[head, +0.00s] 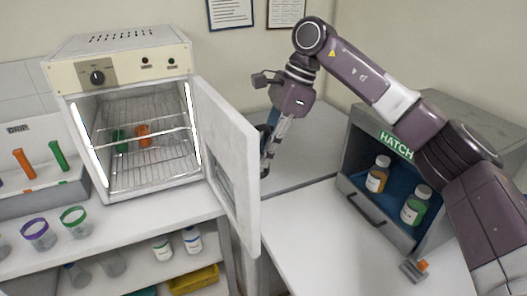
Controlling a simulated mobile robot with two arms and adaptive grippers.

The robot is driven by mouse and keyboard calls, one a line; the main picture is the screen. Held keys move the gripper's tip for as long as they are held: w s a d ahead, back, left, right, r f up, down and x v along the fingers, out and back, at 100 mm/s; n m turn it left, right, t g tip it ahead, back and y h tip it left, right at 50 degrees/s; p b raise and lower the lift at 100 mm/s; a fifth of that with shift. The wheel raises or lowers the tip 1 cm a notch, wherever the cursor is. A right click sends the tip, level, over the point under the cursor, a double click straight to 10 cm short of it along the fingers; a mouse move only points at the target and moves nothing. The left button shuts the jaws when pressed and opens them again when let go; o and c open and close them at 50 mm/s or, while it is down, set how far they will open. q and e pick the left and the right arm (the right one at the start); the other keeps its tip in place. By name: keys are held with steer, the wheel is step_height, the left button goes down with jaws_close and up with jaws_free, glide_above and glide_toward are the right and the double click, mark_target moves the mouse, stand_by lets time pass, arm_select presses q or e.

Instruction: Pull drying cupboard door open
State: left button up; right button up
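The drying cupboard (122,52) is a cream and grey box on the left bench, with a black knob on its top panel. Its door (232,150) is hinged on the right side and stands wide open, swung out towards me. Inside are wire racks with a green and an orange item. My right gripper (266,160) is beside the door's outer face, near its far side. The fingers point down and are partly hidden behind the door, so I cannot tell whether they grip a handle. My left gripper is not in view.
The hatch (397,146) stands on the right bench, holding an orange bottle (377,174) and a green bottle (416,205). A drip rack (40,200) with tubes and beakers with purple (38,234) and green (75,221) rims stand at the left.

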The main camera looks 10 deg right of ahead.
steer(key=shift+o, duration=1.2)
steer(key=v, duration=1.2)
steer(key=shift+d, duration=0.1)
